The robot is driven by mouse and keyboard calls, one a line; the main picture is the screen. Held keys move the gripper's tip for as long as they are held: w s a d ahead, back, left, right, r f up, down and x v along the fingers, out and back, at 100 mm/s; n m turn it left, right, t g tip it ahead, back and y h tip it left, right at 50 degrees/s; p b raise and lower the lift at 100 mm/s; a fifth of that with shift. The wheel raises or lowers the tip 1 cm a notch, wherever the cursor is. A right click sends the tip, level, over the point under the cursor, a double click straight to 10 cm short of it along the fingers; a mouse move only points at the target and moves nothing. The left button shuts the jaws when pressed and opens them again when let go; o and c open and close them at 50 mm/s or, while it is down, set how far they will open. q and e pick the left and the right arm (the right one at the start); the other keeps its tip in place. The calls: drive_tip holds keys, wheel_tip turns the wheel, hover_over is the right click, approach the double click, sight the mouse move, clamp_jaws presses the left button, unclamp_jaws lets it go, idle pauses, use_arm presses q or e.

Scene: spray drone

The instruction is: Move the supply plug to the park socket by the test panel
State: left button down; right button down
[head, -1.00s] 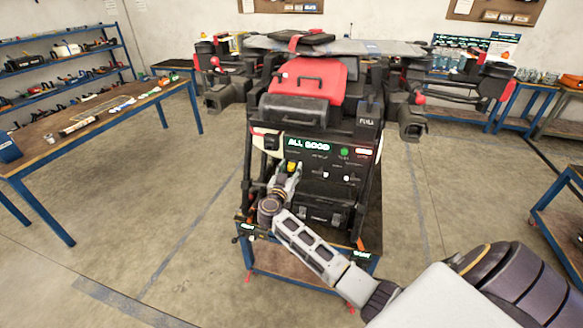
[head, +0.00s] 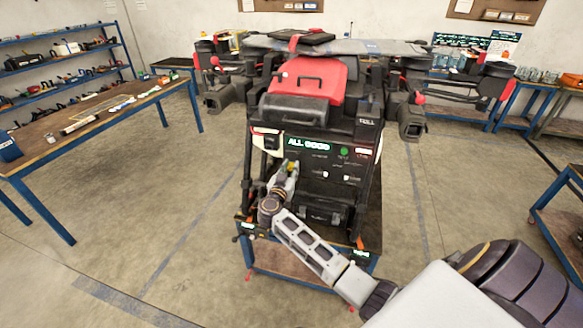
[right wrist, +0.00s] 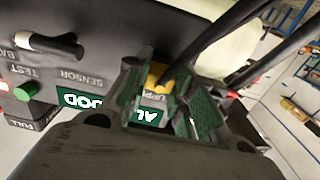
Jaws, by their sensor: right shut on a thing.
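The black test panel (head: 335,175) is on the front of the drone, with a lit green "ALL GOOD" display (head: 308,144). My right gripper (head: 290,170) is at the panel's left side, shut on the yellow supply plug (head: 291,163). In the right wrist view the plug (right wrist: 156,76) sits between the green finger pads of the gripper (right wrist: 165,98), close to a partly covered label. A dark cable seems to run up from it. I cannot tell whether the plug is seated in a socket. I cannot make out the park socket. My left gripper is out of view.
The drone (head: 300,85) stands on a blue-framed stand (head: 290,262), its arms spread to both sides. A workbench (head: 90,125) stands left; the floor between is clear.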

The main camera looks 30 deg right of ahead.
sight(290, 169)
drive_tip(key=shift+s+a, duration=0.15)
drive_tip(key=shift+a, duration=0.05)
drive_tip(key=shift+s+a, duration=0.3)
drive_tip(key=shift+a, duration=0.05)
drive_tip(key=shift+v, duration=2.3)
drive_tip(key=shift+f, duration=0.1)
idle(0.3)
